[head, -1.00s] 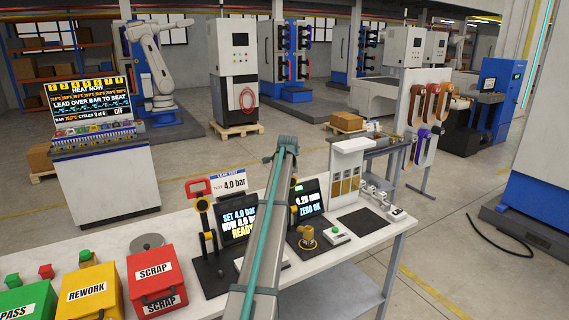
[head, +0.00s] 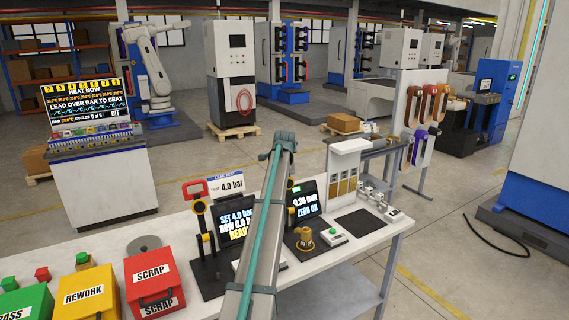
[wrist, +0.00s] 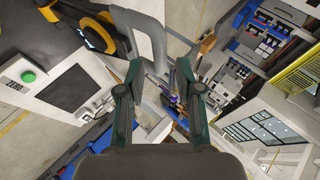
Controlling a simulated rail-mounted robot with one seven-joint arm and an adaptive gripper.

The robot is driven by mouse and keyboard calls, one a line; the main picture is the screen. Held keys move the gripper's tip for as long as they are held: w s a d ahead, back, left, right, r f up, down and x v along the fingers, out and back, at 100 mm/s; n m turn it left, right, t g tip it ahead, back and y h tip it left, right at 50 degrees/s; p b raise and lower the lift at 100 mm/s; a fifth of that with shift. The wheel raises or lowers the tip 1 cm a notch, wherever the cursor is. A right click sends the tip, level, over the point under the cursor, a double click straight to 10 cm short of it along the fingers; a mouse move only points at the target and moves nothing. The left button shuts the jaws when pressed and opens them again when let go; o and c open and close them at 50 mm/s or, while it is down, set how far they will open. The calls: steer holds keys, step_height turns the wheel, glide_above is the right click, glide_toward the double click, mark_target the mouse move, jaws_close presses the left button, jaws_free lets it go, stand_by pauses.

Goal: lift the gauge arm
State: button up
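A grey bent bar (wrist: 152,25), which may be the gauge arm, comes down from the top in the wrist view. Its lower end lies between the fingers of my gripper (wrist: 159,66). The fingers are apart, with gaps beside the bar, so I see no grip on it. A black and yellow round part (wrist: 95,32) is at upper left. In the head view, the gauge stand has a black base with a brass part (head: 304,238) and a screen (head: 303,205) reading ZERO OK. My arm covers part of the bench there, and my fingertips cannot be made out.
A ZERO box with a green button (head: 333,233) and a dark mat (head: 361,222) lie right of the stand. PASS, REWORK and SCRAP (head: 152,280) boxes line the front left.

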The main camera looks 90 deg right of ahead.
steer(key=v, duration=0.6)
steer(key=shift+a, duration=0.15)
steer(key=shift+r, duration=0.1)
